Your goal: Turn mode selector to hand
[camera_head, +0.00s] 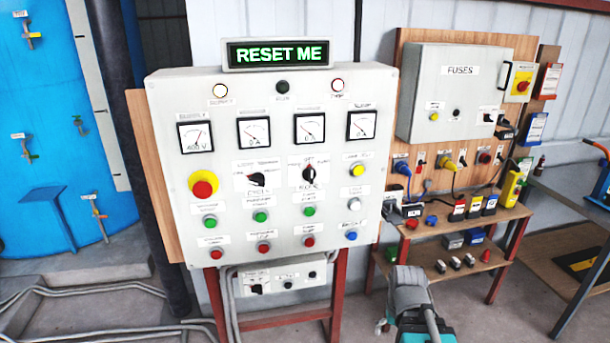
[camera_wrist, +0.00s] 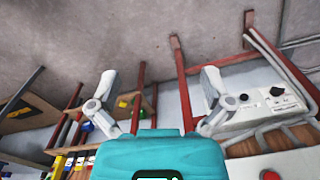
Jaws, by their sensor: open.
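The grey control panel (camera_head: 270,220) stands upright in the middle of the head view. It has two black rotary selectors: a left one (camera_head: 257,180) and a right one (camera_head: 309,173) with labels around it. The lettering is too small to read surely, so I cannot tell which is the mode selector or its setting. My gripper (camera_wrist: 158,77) is open and empty in the wrist view, its two grey fingers spread apart. Part of my arm shows low in the head view, right of the panel's legs. The gripper is apart from both selectors.
A display (camera_head: 277,54) reads "RESET ME" above the panel. A lower box (camera_head: 273,283) with small knobs hangs between red legs; it also shows in the wrist view (camera_wrist: 250,118). A fuse box (camera_head: 455,95) and cluttered shelves stand right. A blue tank (camera_head: 62,130) stands left.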

